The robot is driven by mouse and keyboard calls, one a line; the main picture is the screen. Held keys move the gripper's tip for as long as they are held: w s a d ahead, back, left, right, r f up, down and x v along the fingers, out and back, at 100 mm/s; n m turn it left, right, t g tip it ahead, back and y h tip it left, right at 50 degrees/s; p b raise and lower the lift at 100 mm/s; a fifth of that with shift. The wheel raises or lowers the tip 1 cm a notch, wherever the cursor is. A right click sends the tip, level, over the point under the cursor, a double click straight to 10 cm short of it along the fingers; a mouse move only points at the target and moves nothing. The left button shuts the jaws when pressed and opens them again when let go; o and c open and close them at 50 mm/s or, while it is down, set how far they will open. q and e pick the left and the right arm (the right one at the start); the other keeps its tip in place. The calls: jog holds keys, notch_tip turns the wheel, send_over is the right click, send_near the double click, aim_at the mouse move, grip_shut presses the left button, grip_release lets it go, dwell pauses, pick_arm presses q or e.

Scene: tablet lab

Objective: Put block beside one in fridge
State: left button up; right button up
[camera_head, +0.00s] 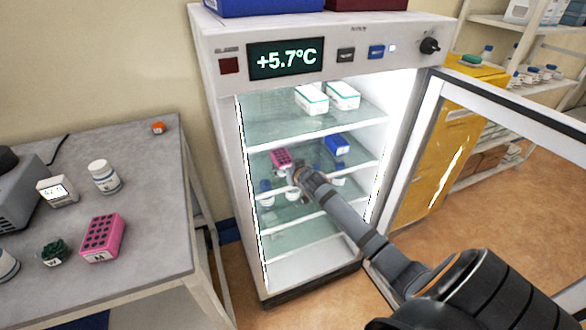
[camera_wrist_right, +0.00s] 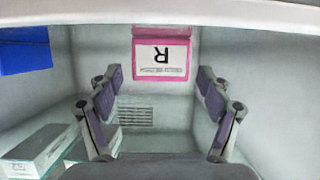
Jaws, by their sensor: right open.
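One pink block (camera_head: 280,158) stands on a middle shelf inside the open fridge. In the right wrist view the pink block (camera_wrist_right: 161,60) shows a white label with an upside-down "R". My right gripper (camera_head: 296,174) reaches into the fridge, close to this block. Its fingers (camera_wrist_right: 158,88) are open and apart, with the block seen between and beyond them; I cannot tell whether they touch it. A second pink block (camera_head: 102,238), with dark holes, sits on the grey table at left. My left gripper is not in view.
A blue block (camera_head: 338,144) sits right of the pink one on that shelf. White boxes (camera_head: 312,99) stand on the shelf above, small bottles (camera_head: 266,186) below. The fridge door (camera_head: 440,95) is open to the right. The table (camera_head: 150,200) also holds a white bottle (camera_head: 104,176).

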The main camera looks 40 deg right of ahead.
jog(key=v, duration=0.7)
jog(key=shift+s+p, duration=0.3)
jog(key=shift+p, duration=0.1)
jog(key=shift+a+r, duration=0.1)
jog(key=shift+r, duration=0.05)
jog(key=s+a+f+n+g+y, duration=0.1)
jog(key=s+a+f+g, duration=0.3)
jog(key=s, duration=0.4)
jog(key=s+a+f+n+g+y, duration=0.1)
jog(key=s+a+f+g, duration=0.15)
jog(key=s+a, duration=0.5)
jog(key=s+a+f+n+g, duration=0.1)
jog(key=s+a+f+g, duration=0.25)
jog(key=s, duration=0.65)
notch_tip(320, 180, down, 23)
jog(key=s+d+p, duration=0.2)
jog(key=p, duration=0.1)
jog(key=s+d+f+g+p, duration=0.1)
jog(key=s+f+p, duration=0.1)
jog(key=s+f, duration=1.3)
jog(key=s, duration=0.4)
jog(key=shift+s+d+g, duration=0.2)
jog(key=shift+d+g, duration=0.05)
jog(key=shift+g, duration=0.15)
